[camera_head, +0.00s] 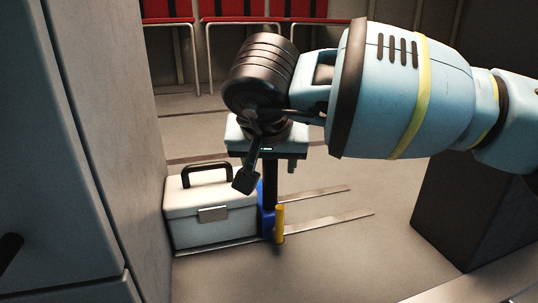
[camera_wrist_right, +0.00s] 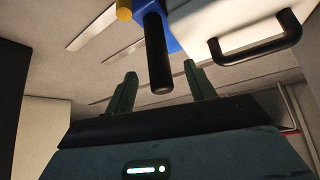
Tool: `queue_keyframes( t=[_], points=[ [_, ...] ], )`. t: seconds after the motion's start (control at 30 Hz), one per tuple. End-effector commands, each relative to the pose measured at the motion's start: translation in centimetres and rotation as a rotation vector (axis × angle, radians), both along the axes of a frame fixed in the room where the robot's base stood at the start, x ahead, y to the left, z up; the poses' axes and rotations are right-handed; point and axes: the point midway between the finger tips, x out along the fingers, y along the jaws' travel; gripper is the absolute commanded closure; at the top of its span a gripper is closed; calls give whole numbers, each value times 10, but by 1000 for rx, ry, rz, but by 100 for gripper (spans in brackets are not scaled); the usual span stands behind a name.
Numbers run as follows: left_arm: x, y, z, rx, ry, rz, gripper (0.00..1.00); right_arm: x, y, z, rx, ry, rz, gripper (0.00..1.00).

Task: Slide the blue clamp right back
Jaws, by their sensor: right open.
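The blue clamp (camera_head: 267,222) stands low beside the white case, with a yellow part (camera_head: 279,224) and an upright black bar (camera_head: 269,188). In the right wrist view its blue body (camera_wrist_right: 172,35) is at the top and the black bar (camera_wrist_right: 157,58) points toward me. My right gripper (camera_head: 270,168) is above the clamp, pointing down. In the right wrist view its two green fingers (camera_wrist_right: 160,72) are apart, with the bar's end showing between them and gaps on both sides. A dark part of my wrist hides one finger in the head view. My left gripper is not in view.
The white case (camera_head: 212,212) with a black handle (camera_head: 206,171) stands directly left of the clamp. A grey wall panel (camera_head: 95,130) rises on the left. Metal strips (camera_head: 330,222) run along the floor. Red seats (camera_head: 235,8) are at the back. A dark box (camera_head: 460,215) stands at right.

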Motion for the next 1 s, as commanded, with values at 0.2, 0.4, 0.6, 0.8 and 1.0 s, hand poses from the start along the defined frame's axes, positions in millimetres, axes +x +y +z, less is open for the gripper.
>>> queue_keyframes(
  t=[0.2, 0.4, 0.6, 0.8, 1.0],
  points=[
    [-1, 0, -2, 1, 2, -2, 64, 10, 0, -14, -1, 1, -1, 45],
    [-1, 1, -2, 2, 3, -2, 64, 14, 0, -20, -1, 1, 1, 45],
    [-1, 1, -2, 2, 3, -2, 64, 14, 0, -20, -1, 0, 1, 45],
    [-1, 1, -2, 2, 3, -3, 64, 14, 0, -20, -1, 0, 1, 60],
    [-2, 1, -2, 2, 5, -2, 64, 14, 0, -20, -1, 0, 1, 86]
  ],
)
